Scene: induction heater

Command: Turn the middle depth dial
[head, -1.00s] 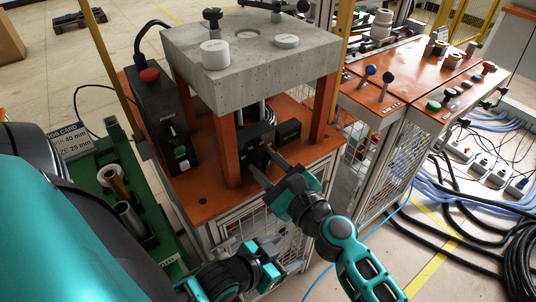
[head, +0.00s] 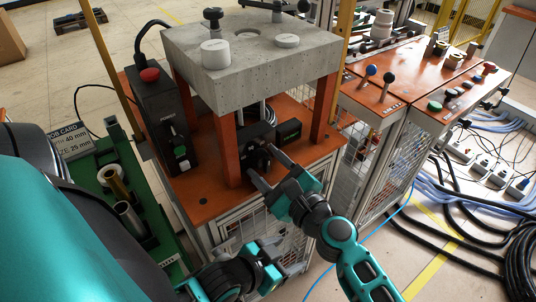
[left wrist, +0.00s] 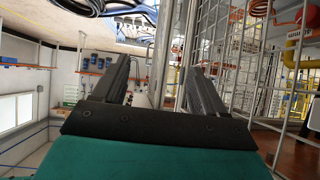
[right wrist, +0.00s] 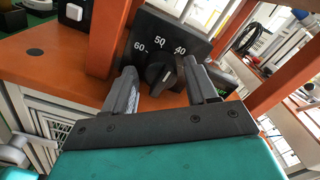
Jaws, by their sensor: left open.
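The depth dial (right wrist: 160,76) is a black knob on a dark panel marked 60, 50 and 40, seen in the right wrist view. Its exact pointer setting is hard to read. In the head view the dial (head: 258,160) sits low between the orange posts, partly visible. My right gripper (head: 265,168) is open in front of it; in the right wrist view its fingers (right wrist: 162,88) stand apart on the left and right of the dial, with nothing visibly gripped. My left gripper (head: 284,256) is lower, open and empty, beside the cabinet's mesh front; its fingers (left wrist: 155,85) show no object between them.
A concrete slab (head: 250,85) on orange posts overhangs the dial panel. A small display box (head: 289,131) stands right of the dial. A black control box with a red button (head: 149,75) is at left. A green tray (head: 105,205) with metal cylinders is nearer left.

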